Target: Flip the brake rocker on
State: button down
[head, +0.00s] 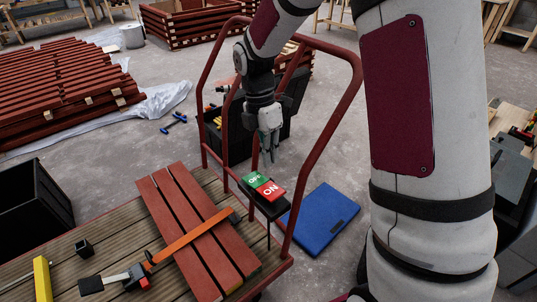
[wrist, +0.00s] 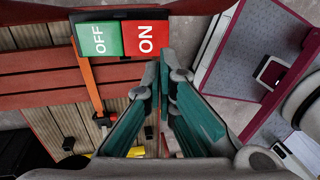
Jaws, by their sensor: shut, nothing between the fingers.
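The brake rocker is a two-part switch with a green OFF half (head: 256,180) and a red ON half (head: 271,190). It sits on a black box at the cart's red handle rail. In the wrist view the OFF half (wrist: 100,39) is on the left and the ON half (wrist: 146,38) on the right. I cannot tell which half is pressed in. My gripper (head: 270,158) is shut and empty, pointing down just above and beyond the rocker, apparently apart from it. In the wrist view its fingertips (wrist: 164,70) lie just below the ON half's right corner.
The red tubular handle (head: 350,85) arches around my gripper. A blue case (head: 322,220) lies on the floor to the right. An open black box (head: 230,140) stands behind.

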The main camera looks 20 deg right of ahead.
aim_at(277, 196)
jog(key=b+x, duration=0.4)
jog(key=x, duration=0.6)
jog(key=shift+a, duration=0.1)
jog(key=shift+s, duration=0.1)
jog(key=shift+f, duration=0.1)
jog(key=shift+s+d+f+t+y+b, duration=0.2)
jog(key=shift+s+f+t, duration=0.15)
jog(key=shift+t, duration=0.25)
jog(key=shift+s+d+f+t+y+b, duration=0.15)
jog(key=shift+s+f+t+y, duration=0.15)
jog(key=shift+t, duration=0.3)
jog(key=shift+s+a+f+p, duration=0.1)
jog(key=shift+f+p, duration=0.55)
jog(key=shift+f, duration=0.05)
jog(key=shift+r, duration=0.1)
